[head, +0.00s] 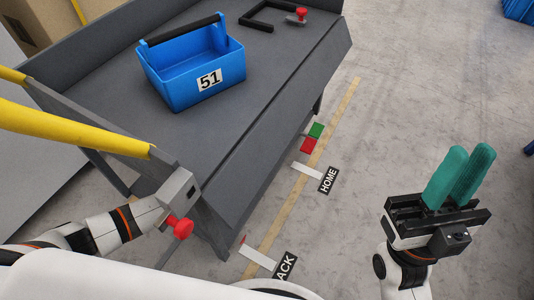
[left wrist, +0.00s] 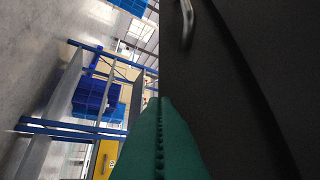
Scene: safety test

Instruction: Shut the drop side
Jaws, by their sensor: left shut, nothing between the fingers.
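The grey cart (head: 110,75) has a grey side panel (head: 255,135) along its right edge, past a long seam. The panel looks folded outward, but its exact tilt is hard to tell. A red knob (head: 181,227) sits on the near corner block, and another red knob (head: 301,13) is at the far end. My left arm reaches to the near corner; its gripper is hidden there in the head view. In the left wrist view my left gripper (left wrist: 160,125) is shut and empty beside a dark surface. My right gripper (head: 470,160) is right of the cart, empty, fingers close together.
A blue tote (head: 190,80) marked 51 stands on the cart deck. A yellow bar (head: 75,128) crosses the cart's near end. Floor labels, including HOME (head: 328,180), lie beside a tape line. The floor between cart and right gripper is open.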

